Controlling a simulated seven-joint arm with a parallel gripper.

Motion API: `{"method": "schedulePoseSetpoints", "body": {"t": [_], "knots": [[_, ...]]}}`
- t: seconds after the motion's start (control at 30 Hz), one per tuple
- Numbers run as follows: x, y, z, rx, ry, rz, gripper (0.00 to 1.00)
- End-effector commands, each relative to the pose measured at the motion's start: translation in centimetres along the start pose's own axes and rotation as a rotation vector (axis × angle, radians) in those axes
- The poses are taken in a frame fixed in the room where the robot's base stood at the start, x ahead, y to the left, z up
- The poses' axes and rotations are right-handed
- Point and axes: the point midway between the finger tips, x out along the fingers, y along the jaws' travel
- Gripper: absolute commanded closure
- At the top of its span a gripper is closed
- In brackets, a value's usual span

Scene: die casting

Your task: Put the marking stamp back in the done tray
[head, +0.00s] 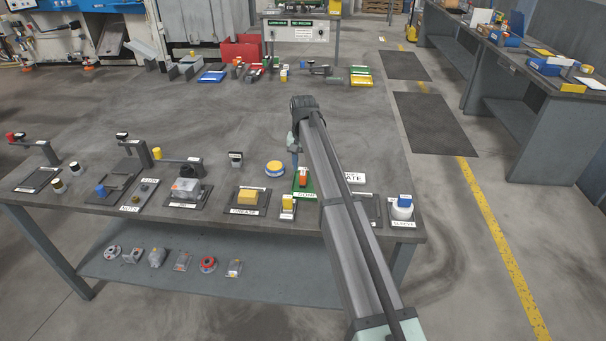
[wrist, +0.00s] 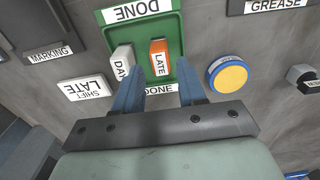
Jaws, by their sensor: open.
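The green done tray (wrist: 185,28) lies below my gripper (wrist: 156,80) in the wrist view. In it stand an orange block labelled LATE (wrist: 160,58) and a white block labelled DAY (wrist: 122,58); these look like the stamps. My gripper is open and empty. Its fingertips reach over the tray's near edge, with the orange block in line with the gap between them and the white block by the left fingertip. In the head view the green tray (head: 301,196) and orange block (head: 303,177) show left of my arm, which hides part of the area.
A "SHIFT LATE" sign (wrist: 85,88) lies left of the tray, beside a dark "MARKING" pad (wrist: 45,35). A blue and yellow round tin (wrist: 229,75) stands close to the right. Several labelled pads and fixtures line the bench (head: 230,120); its middle is clear.

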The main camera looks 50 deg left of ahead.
Motion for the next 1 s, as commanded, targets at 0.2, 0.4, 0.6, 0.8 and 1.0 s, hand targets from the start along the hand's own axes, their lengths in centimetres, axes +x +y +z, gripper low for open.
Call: {"method": "schedulePoseSetpoints", "body": {"t": [0.2, 0.4, 0.6, 0.8, 1.0], "knots": [[-3.7, 0.0, -0.1, 0.000, 0.001, 0.000, 0.59], [-5.6, 0.0, 0.0, 0.000, 0.000, 0.000, 0.59], [-6.0, 0.0, 0.0, 0.000, 0.000, 0.000, 0.59], [-6.0, 0.0, 0.0, 0.000, 0.000, 0.000, 0.59], [-6.0, 0.0, 0.0, 0.000, 0.000, 0.000, 0.59]]}}
